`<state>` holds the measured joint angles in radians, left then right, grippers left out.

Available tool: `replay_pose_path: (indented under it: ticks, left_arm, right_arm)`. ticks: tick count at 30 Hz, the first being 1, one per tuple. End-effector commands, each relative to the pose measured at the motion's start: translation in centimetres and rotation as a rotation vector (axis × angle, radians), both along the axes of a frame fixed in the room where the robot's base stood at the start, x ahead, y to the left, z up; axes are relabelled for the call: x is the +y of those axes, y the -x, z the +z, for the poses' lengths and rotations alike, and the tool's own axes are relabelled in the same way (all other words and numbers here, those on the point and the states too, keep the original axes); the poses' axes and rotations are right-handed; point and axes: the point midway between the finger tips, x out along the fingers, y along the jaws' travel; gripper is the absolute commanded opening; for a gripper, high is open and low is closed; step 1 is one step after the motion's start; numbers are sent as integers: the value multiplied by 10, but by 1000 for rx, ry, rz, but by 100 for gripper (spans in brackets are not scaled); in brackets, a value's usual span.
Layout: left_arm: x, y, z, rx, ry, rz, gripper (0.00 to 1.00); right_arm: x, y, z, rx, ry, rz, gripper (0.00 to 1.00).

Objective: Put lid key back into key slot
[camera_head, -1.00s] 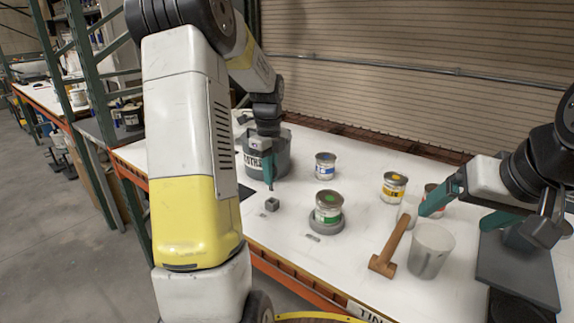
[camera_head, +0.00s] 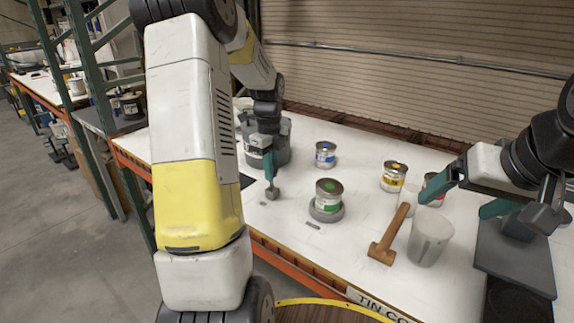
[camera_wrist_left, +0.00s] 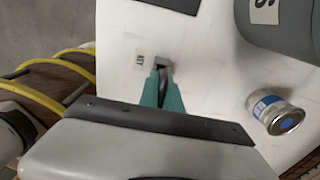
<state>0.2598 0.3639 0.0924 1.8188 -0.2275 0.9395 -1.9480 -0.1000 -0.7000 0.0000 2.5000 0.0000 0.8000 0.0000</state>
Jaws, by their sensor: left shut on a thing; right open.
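The key slot is a small grey block (camera_head: 272,194) on the white table, also seen in the left wrist view (camera_wrist_left: 162,61). My left gripper (camera_head: 271,176) points straight down right above it, its teal fingers shut. The lid key is mostly hidden; a dark sliver (camera_wrist_left: 160,84) between the fingers in the left wrist view appears to be it. The fingertips meet or overlap the block in both views; I cannot tell whether the key is inside the slot. My right gripper (camera_head: 456,205) is open and empty over the table's right side.
A green-marked can (camera_head: 328,195) on a round grey base stands right of the block. A blue-label can (camera_head: 325,155), a yellow-label can (camera_head: 394,177) and a large grey bucket (camera_head: 281,140) stand behind. A wooden mallet (camera_head: 392,236) and a grey cup (camera_head: 429,239) are at right.

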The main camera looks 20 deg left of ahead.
Motion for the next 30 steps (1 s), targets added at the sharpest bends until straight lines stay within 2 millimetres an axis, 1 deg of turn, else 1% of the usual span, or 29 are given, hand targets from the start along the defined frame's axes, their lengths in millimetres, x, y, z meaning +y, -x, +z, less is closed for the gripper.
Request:
replay_pose_path:
  ticks: [30]
  left_arm:
    - [0,0,-24,1,0,0,0]
  right_arm:
    - [0,0,0,0,0,0,87]
